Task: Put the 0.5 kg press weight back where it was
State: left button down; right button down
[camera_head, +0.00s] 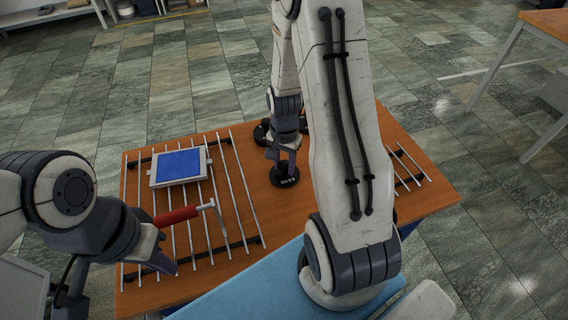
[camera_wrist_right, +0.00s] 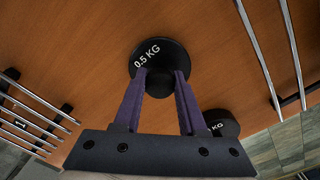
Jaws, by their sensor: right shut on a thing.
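The 0.5 kg press weight (camera_head: 284,178) is a black disc with white lettering and a knob, over the wooden table near its middle. In the right wrist view the 0.5 KG weight (camera_wrist_right: 158,52) is at the fingertips. My right gripper (camera_head: 284,160) is shut on its knob, seen between the purple fingers (camera_wrist_right: 160,88). I cannot tell whether the disc touches the table. My left gripper (camera_head: 160,240) is open beside the left rack, near the end of a red handle. My right arm hides part of the table.
Another black weight (camera_wrist_right: 222,124) stands close by; part of one (camera_head: 262,133) shows behind my right gripper. The left metal rack (camera_head: 232,190) bears a blue-faced panel (camera_head: 180,166) and a red-handled tool (camera_head: 177,217). Another rack (camera_head: 408,170) is at right.

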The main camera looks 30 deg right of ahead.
jog(key=shift+f, duration=0.15)
jog(key=shift+c, duration=2.3)
grip_release()
